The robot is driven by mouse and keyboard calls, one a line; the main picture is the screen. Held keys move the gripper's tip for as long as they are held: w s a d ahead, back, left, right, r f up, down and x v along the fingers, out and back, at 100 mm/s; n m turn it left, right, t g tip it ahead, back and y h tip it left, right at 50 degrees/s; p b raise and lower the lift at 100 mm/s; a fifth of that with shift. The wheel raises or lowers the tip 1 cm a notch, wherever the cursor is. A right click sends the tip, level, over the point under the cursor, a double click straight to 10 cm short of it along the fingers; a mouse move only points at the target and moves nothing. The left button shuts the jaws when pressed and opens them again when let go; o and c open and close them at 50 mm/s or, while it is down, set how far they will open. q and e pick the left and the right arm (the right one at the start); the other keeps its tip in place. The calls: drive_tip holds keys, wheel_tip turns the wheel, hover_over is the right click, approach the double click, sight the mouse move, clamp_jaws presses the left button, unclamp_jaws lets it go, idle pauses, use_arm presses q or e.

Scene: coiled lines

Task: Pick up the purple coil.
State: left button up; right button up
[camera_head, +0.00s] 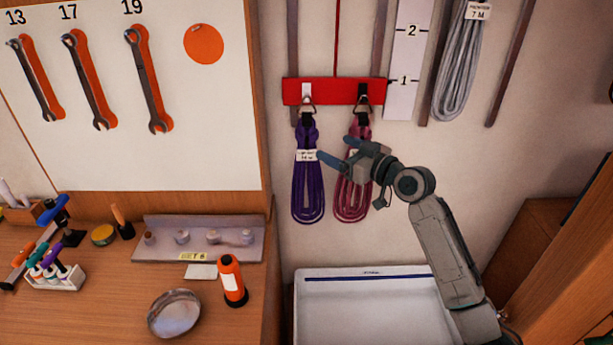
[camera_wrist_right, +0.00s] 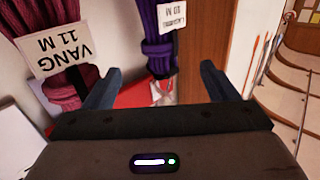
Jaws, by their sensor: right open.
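The purple coil (camera_head: 308,192) hangs by a dark strap from a hook on the red rail (camera_head: 333,92), with a white tag on its front. My right gripper (camera_head: 334,151) is open, its fingers pointing left toward the purple coil, in front of the pink-red coil (camera_head: 353,196) that hangs beside it. In the right wrist view, upside down, the purple coil (camera_wrist_right: 159,22) shows beyond the gap between my right gripper's (camera_wrist_right: 158,80) fingers, with nothing visibly held. The pink-red coil (camera_wrist_right: 75,88), tagged "VANG 11 M", is close by the left finger there. My left gripper is out of view.
A white tray (camera_head: 375,315) is below the coils. A grey coil (camera_head: 460,75) hangs at the upper right. The wooden bench (camera_head: 110,285) at left holds an orange bottle (camera_head: 232,280) and a round metal dish (camera_head: 174,313). Wrenches hang on the white board above.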

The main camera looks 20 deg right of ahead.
sight(316, 136)
drive_tip(key=x, duration=0.1)
drive_tip(key=p+x, duration=0.1)
drive_tip(key=x, duration=0.1)
drive_tip(key=r+p+x, duration=0.1)
drive_tip(key=x, duration=0.1)
drive_tip(key=shift+w, duration=0.2)
drive_tip(key=shift+w+a+f, duration=0.1)
drive_tip(key=shift+w, duration=0.1)
drive_tip(key=p+x, duration=0.3)
drive_tip(key=x, duration=0.1)
drive_tip(key=shift+w+a, duration=0.2)
drive_tip(key=shift+a, duration=0.05)
drive_tip(key=shift+w+a+f, duration=0.15)
drive_tip(key=shift+w+a, duration=0.05)
drive_tip(key=shift+w, duration=0.1)
drive_tip(key=shift+d, duration=0.1)
drive_tip(key=shift+s, duration=0.1)
drive_tip(key=shift+c, duration=0.4)
drive_tip(key=c, duration=0.4)
clamp_jaws()
